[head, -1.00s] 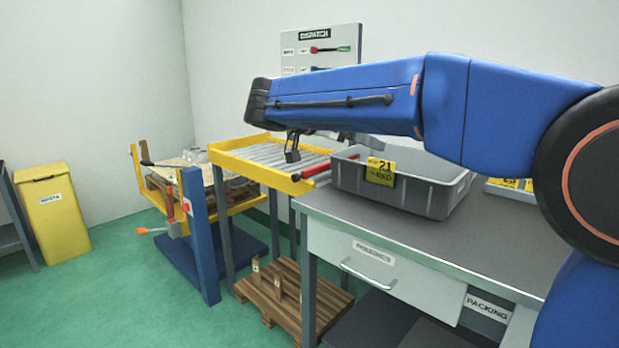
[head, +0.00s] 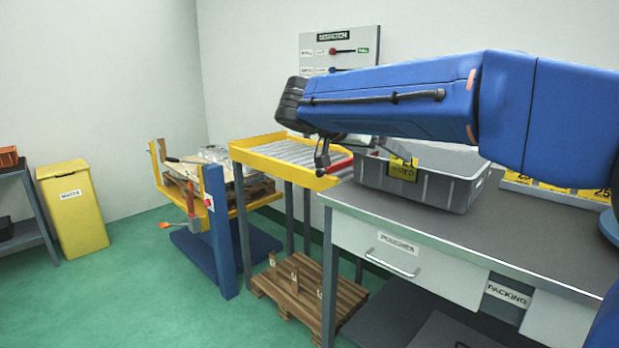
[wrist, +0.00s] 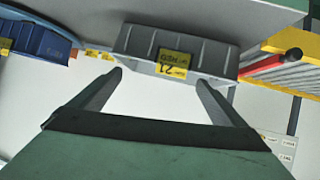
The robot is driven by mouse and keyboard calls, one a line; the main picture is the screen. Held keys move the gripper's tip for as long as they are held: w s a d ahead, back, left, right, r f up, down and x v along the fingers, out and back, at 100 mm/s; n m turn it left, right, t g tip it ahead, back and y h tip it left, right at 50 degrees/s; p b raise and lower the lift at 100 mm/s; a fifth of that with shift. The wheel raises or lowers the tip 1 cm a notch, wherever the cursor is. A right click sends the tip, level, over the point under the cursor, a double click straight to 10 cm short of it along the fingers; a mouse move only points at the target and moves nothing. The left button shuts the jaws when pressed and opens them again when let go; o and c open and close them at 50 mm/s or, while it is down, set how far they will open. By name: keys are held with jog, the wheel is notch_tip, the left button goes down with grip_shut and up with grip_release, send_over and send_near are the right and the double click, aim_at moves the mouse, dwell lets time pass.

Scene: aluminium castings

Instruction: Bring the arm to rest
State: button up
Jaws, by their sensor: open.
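My blue arm (head: 400,102) reaches across the upper right of the head view, above the packing bench. My gripper (wrist: 160,90) shows in the wrist view with its two fingers apart and nothing between them. In the head view the gripper is mostly hidden behind the arm. A grey crate (head: 425,185) with a yellow tag stands on the bench, below and behind the arm. The crate also shows in the wrist view (wrist: 205,52), past the fingertips and apart from them.
The packing bench (head: 450,230) has free room in front of the crate. A yellow-edged roller conveyor (head: 245,152) adjoins it. A blue-posted lift table (head: 215,220), a wooden pallet (head: 310,295) and a yellow waste bin (head: 72,210) stand left. Green floor is clear at front left.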

jog(key=s+d+f+n+g+y, duration=0.1)
jog(key=s+d+f+n+y, duration=0.1)
jog(key=s+d+f, duration=0.5)
jog(key=s+d+f+n+g+y, duration=0.25)
jog(key=s+d+f, duration=0.3)
jog(key=s, duration=0.35)
jog(key=s+f+n+t+y, duration=0.1)
jog(key=s+f+n+y, duration=0.4)
jog(key=s+f, duration=1)
jog(key=s, duration=0.3)
jog(key=shift+f, duration=0.25)
jog(key=shift+a+y, duration=0.1)
jog(key=shift+y, duration=0.15)
